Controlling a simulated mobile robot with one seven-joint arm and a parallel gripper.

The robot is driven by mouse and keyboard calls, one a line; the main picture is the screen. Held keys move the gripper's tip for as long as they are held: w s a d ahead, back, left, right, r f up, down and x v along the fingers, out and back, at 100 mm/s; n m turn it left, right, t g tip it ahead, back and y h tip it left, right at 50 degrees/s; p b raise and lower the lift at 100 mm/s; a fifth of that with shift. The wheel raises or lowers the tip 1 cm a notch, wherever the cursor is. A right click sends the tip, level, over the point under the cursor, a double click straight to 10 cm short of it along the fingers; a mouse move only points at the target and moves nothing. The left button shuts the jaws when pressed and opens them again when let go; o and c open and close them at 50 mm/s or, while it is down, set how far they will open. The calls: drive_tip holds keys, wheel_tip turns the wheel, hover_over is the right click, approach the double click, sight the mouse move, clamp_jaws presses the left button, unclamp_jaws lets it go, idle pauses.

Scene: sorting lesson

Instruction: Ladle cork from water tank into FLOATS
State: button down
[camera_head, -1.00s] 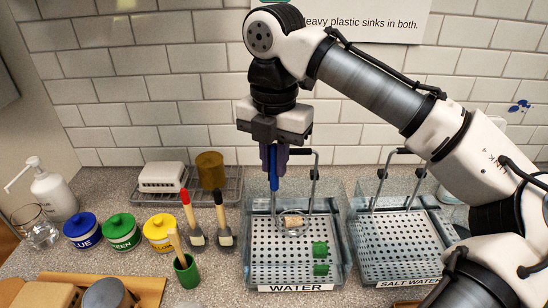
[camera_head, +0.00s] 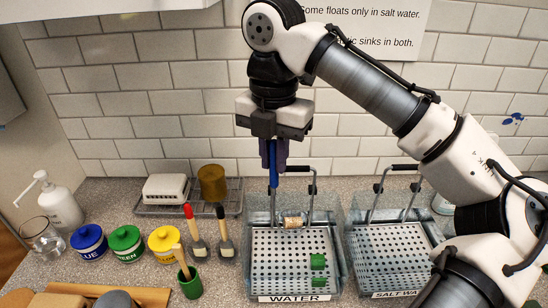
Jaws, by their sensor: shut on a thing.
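My gripper (camera_head: 274,152) is shut on the blue handle of the ladle (camera_head: 273,172), above the left part of the water tank (camera_head: 294,298). The ladle hangs down into the tank's outline. The tan cork (camera_head: 293,221) shows at the ladle's lower end, over the perforated plate. The bowl is too small to tell clearly how the cork sits in it. Two green blocks (camera_head: 318,261) are in the front right of the same tank. No container labelled FLOATS is readable in view.
The salt water tank (camera_head: 400,294) stands to the right, with a raised handle frame like the water tank's.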

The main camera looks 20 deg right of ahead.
drive_tip(key=shift+r, duration=3.6)
